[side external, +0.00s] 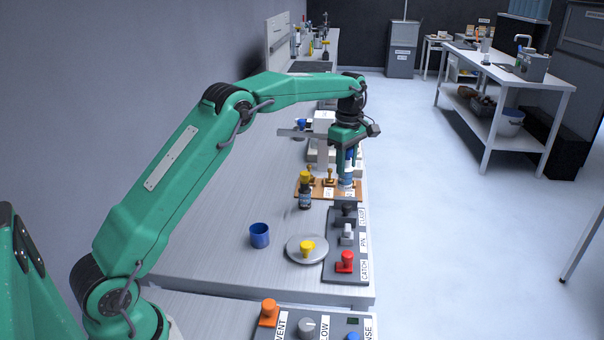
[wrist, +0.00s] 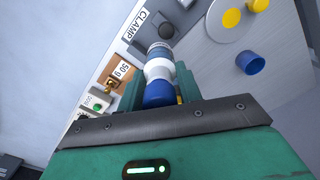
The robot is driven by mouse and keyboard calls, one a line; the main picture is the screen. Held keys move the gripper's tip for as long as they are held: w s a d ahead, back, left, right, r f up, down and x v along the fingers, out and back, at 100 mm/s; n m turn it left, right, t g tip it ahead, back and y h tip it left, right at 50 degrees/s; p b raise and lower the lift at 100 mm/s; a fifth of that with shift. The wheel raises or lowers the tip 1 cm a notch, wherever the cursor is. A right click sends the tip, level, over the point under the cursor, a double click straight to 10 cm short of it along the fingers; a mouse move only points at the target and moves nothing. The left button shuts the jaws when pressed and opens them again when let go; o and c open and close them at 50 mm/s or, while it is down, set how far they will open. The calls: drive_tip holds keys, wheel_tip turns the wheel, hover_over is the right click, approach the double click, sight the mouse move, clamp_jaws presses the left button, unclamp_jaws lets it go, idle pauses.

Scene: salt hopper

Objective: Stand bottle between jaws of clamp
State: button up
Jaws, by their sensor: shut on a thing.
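My gripper (side external: 348,155) points down and is shut on a bottle with a blue cap and a pale body (side external: 346,182). In the wrist view the bottle (wrist: 159,70) extends away from between my green fingers (wrist: 158,95). In the side view it overlaps the right end of an orange-brown board; I cannot tell whether it touches it. The label CLAMP (wrist: 140,24) shows on a grey control panel (side external: 335,268), near a black knob (side external: 346,210). I cannot make out the clamp's jaws clearly.
A blue cup (side external: 259,235) and a round grey plate (side external: 296,251) with a yellow knob lie nearer. A red knob (side external: 345,260) stands on the panel. The bench's left front is clear.

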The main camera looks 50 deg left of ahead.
sight(347, 190)
drive_tip(key=shift+w+a+f+m, duration=0.1)
drive_tip(key=shift+w+a+m, duration=0.15)
drive_tip(key=shift+w+m, duration=0.25)
drive_tip(key=shift+w+a+f+m, duration=0.1)
drive_tip(key=shift+w+a+m, duration=0.1)
drive_tip(key=shift+w+m, duration=0.3)
drive_tip(key=shift+w, duration=0.1)
drive_tip(key=shift+f, duration=0.15)
drive_tip(key=shift+f, duration=4.9)
drive_tip(key=shift+f, duration=0.1)
drive_tip(key=o, duration=1)
